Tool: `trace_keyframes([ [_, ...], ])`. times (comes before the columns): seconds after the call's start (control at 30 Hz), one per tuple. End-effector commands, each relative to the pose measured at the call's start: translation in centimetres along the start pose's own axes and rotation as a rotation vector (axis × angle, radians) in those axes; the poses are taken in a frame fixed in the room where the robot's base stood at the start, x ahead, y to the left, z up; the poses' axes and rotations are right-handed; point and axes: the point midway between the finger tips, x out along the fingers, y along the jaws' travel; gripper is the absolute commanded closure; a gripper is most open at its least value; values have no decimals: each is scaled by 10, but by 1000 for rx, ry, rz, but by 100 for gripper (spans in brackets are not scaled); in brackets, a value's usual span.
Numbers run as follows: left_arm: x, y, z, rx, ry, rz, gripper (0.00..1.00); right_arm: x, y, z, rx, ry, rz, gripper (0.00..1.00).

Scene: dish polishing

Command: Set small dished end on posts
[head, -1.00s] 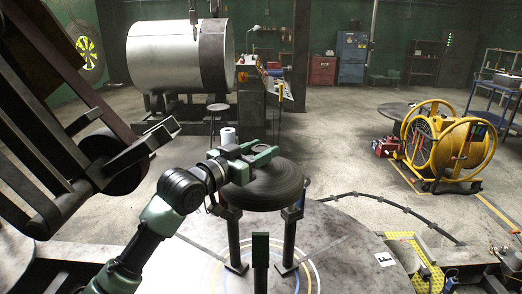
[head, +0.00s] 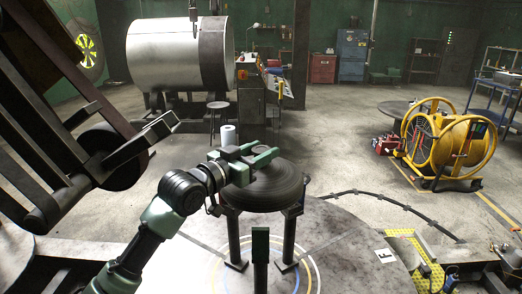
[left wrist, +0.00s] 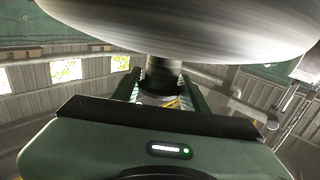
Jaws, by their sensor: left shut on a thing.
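The small dished end (head: 262,194) is a dark, round, ribbed disc at the middle of the head view, lying roughly level at the tops of the posts. My left gripper (head: 262,155) is over its far upper side, shut on a short dark stub of it. In the left wrist view the dished end (left wrist: 190,28) fills the top, and the stub (left wrist: 161,78) sits between the fingers. Two dark posts, left (head: 234,240) and right (head: 289,240), stand under the disc. A nearer post (head: 260,245) has a green top. Whether the disc touches the posts is unclear. My right gripper is not seen.
The posts stand on a round floor plate (head: 340,262) with coloured rings. A large steel drum (head: 175,55) and control console (head: 250,100) stand behind. Dark machine beams (head: 60,120) crowd the left. A yellow reel (head: 450,145) stands at right. The floor between is open.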

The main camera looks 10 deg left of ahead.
Motion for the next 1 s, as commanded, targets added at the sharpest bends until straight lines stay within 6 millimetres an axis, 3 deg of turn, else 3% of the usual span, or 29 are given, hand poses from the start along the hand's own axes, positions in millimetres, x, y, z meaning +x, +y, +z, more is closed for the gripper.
trace_keyframes([
  [1.0, -1, 0, 38, 3, 12, -1, 100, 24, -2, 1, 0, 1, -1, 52],
])
